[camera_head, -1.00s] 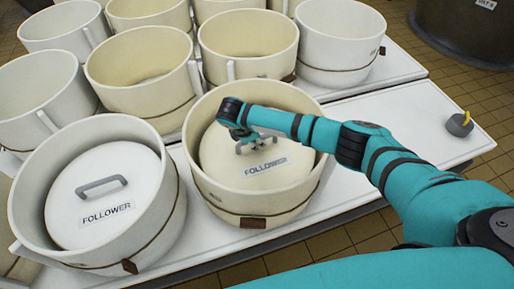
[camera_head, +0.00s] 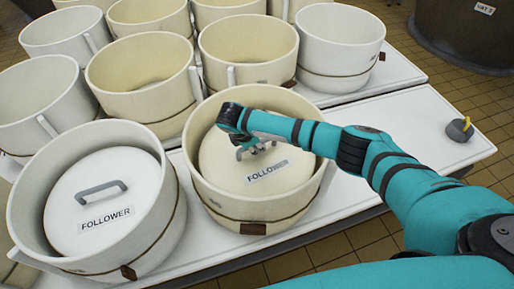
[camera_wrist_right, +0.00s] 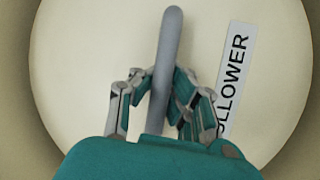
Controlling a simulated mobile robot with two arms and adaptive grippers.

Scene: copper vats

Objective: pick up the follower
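A round cream follower (camera_head: 225,168) with a grey bar handle (camera_head: 243,152) and a FOLLOWER label lies inside a cream vat (camera_head: 290,205) at the front middle. My right gripper (camera_head: 258,148) is at the handle, low over the disc. In the right wrist view the two fingers (camera_wrist_right: 158,80) stand apart on either side of the handle bar (camera_wrist_right: 168,45). A gap shows between the left finger and the bar; the right finger is close to it, and I cannot tell if it touches. A second follower (camera_head: 75,205) lies in the white vat (camera_head: 160,245) at left. My left gripper is out of view.
Several empty cream and white vats (camera_head: 140,92) stand close behind. A grey weight with a yellow handle (camera_head: 460,130) sits on the white table's right end (camera_head: 420,125), which is otherwise clear. A large dark vat (camera_head: 455,35) stands at the back right.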

